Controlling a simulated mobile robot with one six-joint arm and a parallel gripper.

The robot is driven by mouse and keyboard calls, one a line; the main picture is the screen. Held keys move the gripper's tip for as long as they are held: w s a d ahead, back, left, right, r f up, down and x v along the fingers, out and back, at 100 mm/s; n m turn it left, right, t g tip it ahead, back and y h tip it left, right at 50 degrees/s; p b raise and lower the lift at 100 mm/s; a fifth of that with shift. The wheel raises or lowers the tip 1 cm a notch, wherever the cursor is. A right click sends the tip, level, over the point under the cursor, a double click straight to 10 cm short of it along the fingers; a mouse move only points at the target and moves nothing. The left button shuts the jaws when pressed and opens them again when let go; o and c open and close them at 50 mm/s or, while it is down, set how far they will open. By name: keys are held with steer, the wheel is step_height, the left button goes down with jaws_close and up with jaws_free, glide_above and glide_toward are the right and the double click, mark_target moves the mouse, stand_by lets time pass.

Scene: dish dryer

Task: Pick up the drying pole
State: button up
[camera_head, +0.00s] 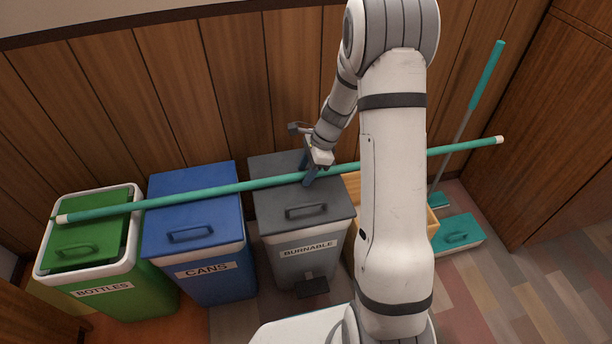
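The drying pole (215,190) is long, thin and teal with white ends. It runs across the picture from above the green bin at the left to the broom side at the right, its right end higher in the picture. My gripper (311,176) is at the pole's middle, over the grey bin, with its blue-grey fingers at the pole. I cannot tell whether the fingers are closed on it or only around or beside it. My arm hides part of the pole right of the gripper. Whether the pole rests on the lids or hangs just above them is unclear.
Below the pole stand a green BOTTLES bin (107,287), a blue CANS bin (220,275) and a grey BURNABLE bin (308,254). A wooden box (432,222) is partly behind my arm. A long-handled broom (486,77) and teal dustpan (457,233) stand right. A wood-panelled wall (220,70) is behind.

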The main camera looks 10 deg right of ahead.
jaws_close()
steer(key=shift+r, duration=0.1)
stand_by(0.4)
